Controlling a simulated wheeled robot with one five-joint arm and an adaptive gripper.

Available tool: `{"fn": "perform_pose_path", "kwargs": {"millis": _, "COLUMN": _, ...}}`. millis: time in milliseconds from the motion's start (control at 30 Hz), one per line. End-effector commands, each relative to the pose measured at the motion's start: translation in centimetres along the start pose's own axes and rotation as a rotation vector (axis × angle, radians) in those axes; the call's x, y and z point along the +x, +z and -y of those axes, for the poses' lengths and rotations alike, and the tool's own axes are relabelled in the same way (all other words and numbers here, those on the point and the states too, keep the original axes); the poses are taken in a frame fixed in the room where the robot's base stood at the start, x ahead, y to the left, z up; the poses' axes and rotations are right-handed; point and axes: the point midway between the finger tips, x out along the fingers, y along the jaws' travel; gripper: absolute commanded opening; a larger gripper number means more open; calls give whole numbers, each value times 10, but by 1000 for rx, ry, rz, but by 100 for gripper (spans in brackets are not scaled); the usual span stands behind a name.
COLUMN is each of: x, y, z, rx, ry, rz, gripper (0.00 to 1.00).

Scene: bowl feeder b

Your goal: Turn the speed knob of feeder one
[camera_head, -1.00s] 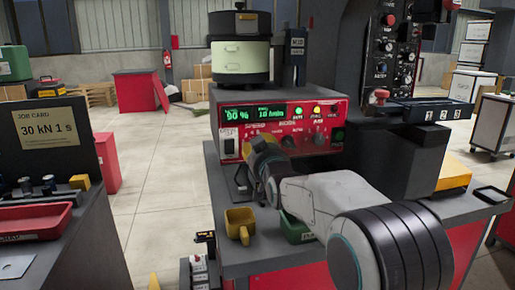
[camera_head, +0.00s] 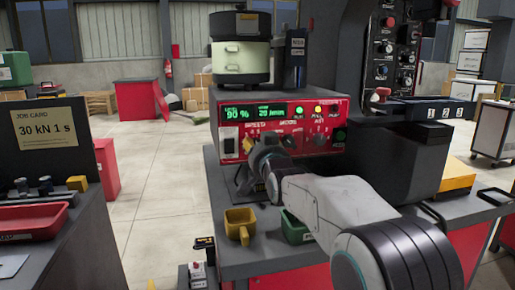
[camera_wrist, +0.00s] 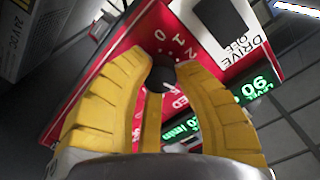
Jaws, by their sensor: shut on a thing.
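The feeder's red control panel (camera_head: 228,133) faces me below a pale green bowl unit (camera_head: 241,62). Its green displays (camera_head: 241,114) seem to read 90 % and about 20 per minute. My gripper (camera_head: 255,148) is at the panel below the SPEED label and hides the knob there. In the wrist view my yellow fingers (camera_wrist: 163,72) are shut on the dark round speed knob (camera_wrist: 162,79), one on each side. Dial figures and part of the label show around it. The knob's pointer is too small to read.
A job card (camera_head: 43,135) is at the left. Open floor lies between the benches.

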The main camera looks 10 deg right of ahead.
Motion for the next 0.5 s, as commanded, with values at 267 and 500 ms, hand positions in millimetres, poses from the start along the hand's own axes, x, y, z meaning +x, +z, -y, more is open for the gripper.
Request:
{"fn": "perform_pose_path", "kwargs": {"millis": 267, "x": -1, "y": -8, "z": 4, "rx": 2, "ry": -9, "rz": -18, "gripper": 0}}
{"fn": "perform_pose_path", "kwargs": {"millis": 500, "x": -1, "y": -7, "z": 3, "rx": 1, "ry": -8, "rz": -15, "gripper": 45}}
